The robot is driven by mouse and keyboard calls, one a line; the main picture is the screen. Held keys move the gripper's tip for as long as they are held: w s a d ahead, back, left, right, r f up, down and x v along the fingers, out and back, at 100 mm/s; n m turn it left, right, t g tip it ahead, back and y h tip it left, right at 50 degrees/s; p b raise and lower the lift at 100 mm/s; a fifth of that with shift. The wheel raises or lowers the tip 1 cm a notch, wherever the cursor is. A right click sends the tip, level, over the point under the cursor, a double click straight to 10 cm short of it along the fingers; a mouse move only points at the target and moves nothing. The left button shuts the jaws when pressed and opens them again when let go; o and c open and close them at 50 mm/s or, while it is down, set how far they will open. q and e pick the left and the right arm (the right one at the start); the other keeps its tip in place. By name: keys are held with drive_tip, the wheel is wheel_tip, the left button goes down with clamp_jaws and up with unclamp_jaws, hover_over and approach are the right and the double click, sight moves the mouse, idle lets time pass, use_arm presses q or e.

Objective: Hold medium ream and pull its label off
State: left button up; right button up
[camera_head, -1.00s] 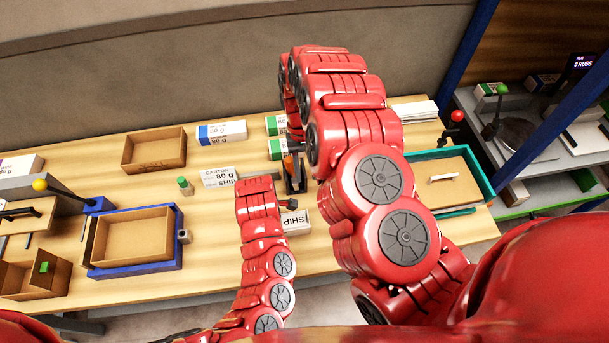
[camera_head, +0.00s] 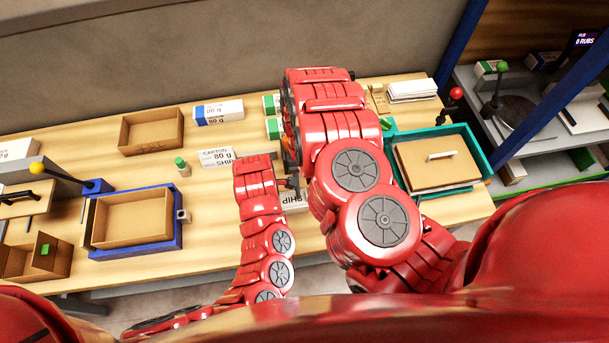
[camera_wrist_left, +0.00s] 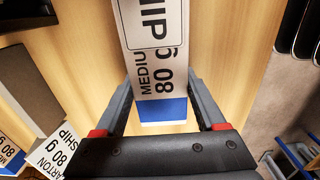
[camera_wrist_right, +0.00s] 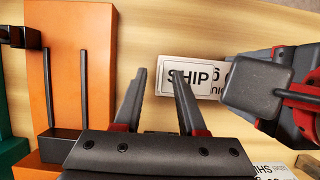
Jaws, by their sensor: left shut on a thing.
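The medium ream (camera_wrist_left: 160,82) is a white pack with a blue end, printed "MEDIUM 80 g". Its bordered white SHIP label (camera_wrist_left: 154,22) is on its upper face. My left gripper (camera_wrist_left: 158,92) is shut on the ream by its blue end, one finger on each side. In the right wrist view, the ream's SHIP label (camera_wrist_right: 190,78) faces up and the left gripper (camera_wrist_right: 255,85) is at its right. My right gripper (camera_wrist_right: 158,72) is open and empty, its tips over the label's left end. In the head view my right arm hides its fingertips.
An orange block (camera_wrist_right: 82,30) with black rods stands left of the right gripper. A carton ream (camera_head: 216,157) and a blue-ended ream (camera_head: 218,112) lie farther back. A teal tray (camera_head: 482,150) is on the right, a blue-rimmed box (camera_head: 180,225) on the left.

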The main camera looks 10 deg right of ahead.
drive_tip(key=shift+f, duration=0.2)
clamp_jaws()
idle(1.6)
drive_tip(key=shift+r, duration=0.1)
drive_tip(key=shift+r, duration=2.2)
use_arm(q)
drive_tip(key=o, duration=1.5)
